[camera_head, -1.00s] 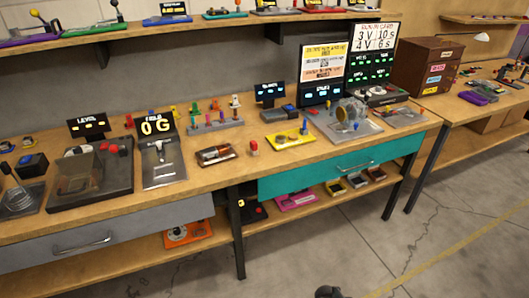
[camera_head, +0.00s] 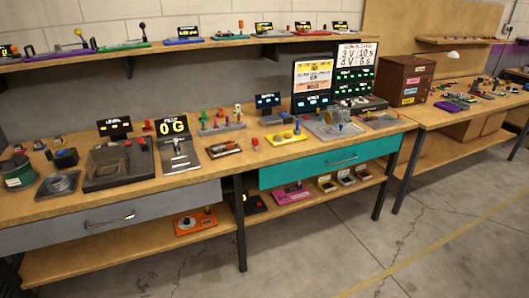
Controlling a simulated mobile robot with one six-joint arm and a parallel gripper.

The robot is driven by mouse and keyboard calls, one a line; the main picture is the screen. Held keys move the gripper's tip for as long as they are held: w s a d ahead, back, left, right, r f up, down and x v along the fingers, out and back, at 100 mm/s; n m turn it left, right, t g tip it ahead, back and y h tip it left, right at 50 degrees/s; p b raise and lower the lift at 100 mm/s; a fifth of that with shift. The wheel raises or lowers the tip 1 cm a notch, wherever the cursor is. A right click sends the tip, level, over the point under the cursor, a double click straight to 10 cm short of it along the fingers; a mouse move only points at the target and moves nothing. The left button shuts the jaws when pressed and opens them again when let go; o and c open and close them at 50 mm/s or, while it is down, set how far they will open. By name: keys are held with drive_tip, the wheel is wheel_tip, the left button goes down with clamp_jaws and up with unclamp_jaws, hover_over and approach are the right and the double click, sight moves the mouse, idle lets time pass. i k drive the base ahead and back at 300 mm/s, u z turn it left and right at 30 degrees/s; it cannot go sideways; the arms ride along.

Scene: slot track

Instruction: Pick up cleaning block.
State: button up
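I cannot tell for sure which thing is the cleaning block; the objects on the bench are small in this view. A small red upright piece (camera_head: 255,143) stands on the wooden bench top (camera_head: 215,175), near its front edge. To its left lies a dark flat tray (camera_head: 224,149) with a pale and brown piece on it. To its right is a yellow plate (camera_head: 286,138) with small blue parts on it. My gripper is not in view, so its state does not show.
A black-based station (camera_head: 120,165) and a "0 G" display (camera_head: 172,126) stand left on the bench. A teal drawer (camera_head: 325,166) and grey drawer (camera_head: 110,217) are shut below. An upper shelf (camera_head: 200,46) runs behind. The concrete floor (camera_head: 330,240) in front is clear.

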sight(255, 141)
drive_tip(key=z, duration=0.3)
drive_tip(key=k, duration=0.55)
drive_tip(key=u, duration=1.75)
drive_tip(key=i, duration=1.25)
drive_tip(key=z, duration=0.05)
